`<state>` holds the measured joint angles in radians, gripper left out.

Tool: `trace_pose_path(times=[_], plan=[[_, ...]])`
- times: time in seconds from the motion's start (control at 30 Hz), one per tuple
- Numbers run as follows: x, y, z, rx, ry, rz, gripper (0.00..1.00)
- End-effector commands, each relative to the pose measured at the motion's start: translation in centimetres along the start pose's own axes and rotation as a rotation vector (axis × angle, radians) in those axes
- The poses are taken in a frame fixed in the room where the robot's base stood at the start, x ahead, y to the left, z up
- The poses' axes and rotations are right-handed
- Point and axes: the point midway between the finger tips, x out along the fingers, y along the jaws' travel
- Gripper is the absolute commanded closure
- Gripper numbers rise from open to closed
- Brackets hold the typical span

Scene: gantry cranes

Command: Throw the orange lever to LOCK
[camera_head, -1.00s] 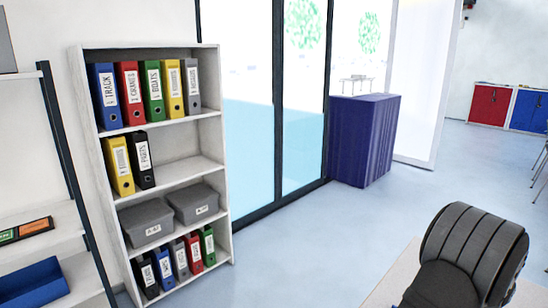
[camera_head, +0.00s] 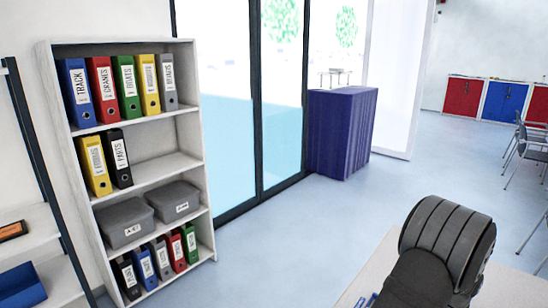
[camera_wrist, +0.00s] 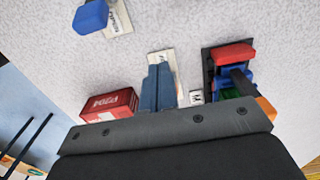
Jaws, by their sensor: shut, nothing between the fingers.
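In the wrist view, my gripper (camera_wrist: 158,68) is shut, its two blue-grey fingers side by side with nothing between them. The fingertips are over a small white label plate (camera_wrist: 163,58) on a pale speckled surface; I cannot tell whether they touch it. To the right is a dark-based device with red, blue and green parts (camera_wrist: 234,52). An orange piece (camera_wrist: 266,108) shows at its lower right, partly hidden behind my gripper's body. I cannot tell if this is the orange lever. No LOCK marking is readable. The head view shows neither the lever nor my fingers.
A red box (camera_wrist: 110,103) lies left of the fingers. A blue knob (camera_wrist: 90,15) with a label plate is at the top left. In the head view, a shelf of binders (camera_head: 135,165) and a purple block (camera_head: 341,133) stand beyond the bench, with open floor between.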

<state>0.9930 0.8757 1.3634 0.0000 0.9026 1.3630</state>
Motion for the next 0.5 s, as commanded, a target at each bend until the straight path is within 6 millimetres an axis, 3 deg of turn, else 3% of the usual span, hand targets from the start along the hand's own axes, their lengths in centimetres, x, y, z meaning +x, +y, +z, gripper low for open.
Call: trace_pose_path(times=[0.5], plan=[[0.0,0.0,-1.2,0.001,0.0,0.0,1.0]])
